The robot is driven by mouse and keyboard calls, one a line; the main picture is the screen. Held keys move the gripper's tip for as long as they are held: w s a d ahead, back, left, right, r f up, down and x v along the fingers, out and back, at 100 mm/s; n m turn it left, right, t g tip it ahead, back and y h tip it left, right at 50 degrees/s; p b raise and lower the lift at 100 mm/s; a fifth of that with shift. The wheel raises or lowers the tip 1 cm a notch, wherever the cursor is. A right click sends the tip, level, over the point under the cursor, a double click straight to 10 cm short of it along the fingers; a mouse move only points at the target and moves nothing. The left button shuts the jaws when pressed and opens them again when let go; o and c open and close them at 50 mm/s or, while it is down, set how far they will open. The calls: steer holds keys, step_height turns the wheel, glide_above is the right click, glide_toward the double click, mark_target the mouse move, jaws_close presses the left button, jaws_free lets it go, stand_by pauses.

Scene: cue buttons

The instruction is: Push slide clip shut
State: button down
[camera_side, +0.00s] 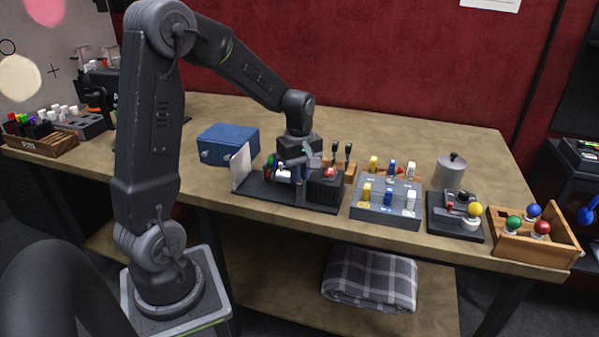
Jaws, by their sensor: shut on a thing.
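My gripper (283,174) reaches down over a black base plate (262,191) near the table's front edge. It is shut on a small part of the fixture there, probably the slide clip; the jaws largely hide that part, so I cannot tell how far the clip is slid. A white upright panel (241,167) stands at the plate's left end. A dark block (325,187) with a red button (329,171) on top stands at its right end, close beside my gripper.
A blue box (228,145) stands behind to the left. Two black-handled levers (341,155) stand behind the dark block. To the right are a grey block with yellow, blue and white pegs (385,213), a metal canister (449,172), a joystick box (455,229) and a wooden ball tray (508,249).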

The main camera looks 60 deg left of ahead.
steer(key=shift+w+a, duration=0.65)
steer(key=c, duration=1.1)
jaws_free()
steer(key=shift+c, duration=0.2)
steer(key=shift+r, duration=0.1)
step_height(320, 180, up, 14)
